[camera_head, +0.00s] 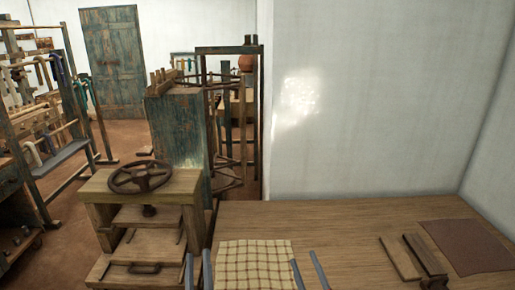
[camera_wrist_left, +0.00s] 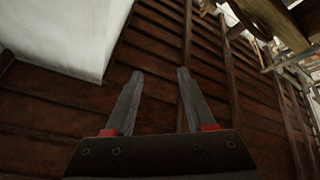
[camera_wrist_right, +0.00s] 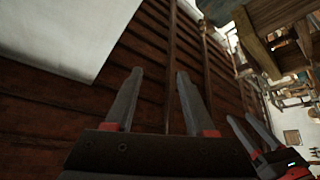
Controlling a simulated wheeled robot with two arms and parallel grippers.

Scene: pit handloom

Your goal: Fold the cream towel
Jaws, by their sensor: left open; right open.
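The cream towel (camera_head: 254,262) has a brown check pattern and lies flat on the wooden table at the bottom of the head view. Its near part is cut off by the frame edge. My left gripper (camera_head: 197,255) is open and empty, to the left of the towel. My right gripper (camera_head: 303,257) is open and empty, at the towel's right edge in the picture. Both point upward; the left wrist view shows the left fingers (camera_wrist_left: 160,73) apart with nothing between them. The right wrist view shows the right fingers (camera_wrist_right: 159,73) apart too. Neither wrist view shows the towel.
The table (camera_head: 350,225) is bare behind the towel. To the right lie a wooden bar (camera_head: 400,258), a darker wooden piece (camera_head: 425,254) and a brown cloth or mat (camera_head: 468,246). A wooden stand with a wheel (camera_head: 140,177) is at the left. A white wall (camera_head: 375,100) rises behind the table.

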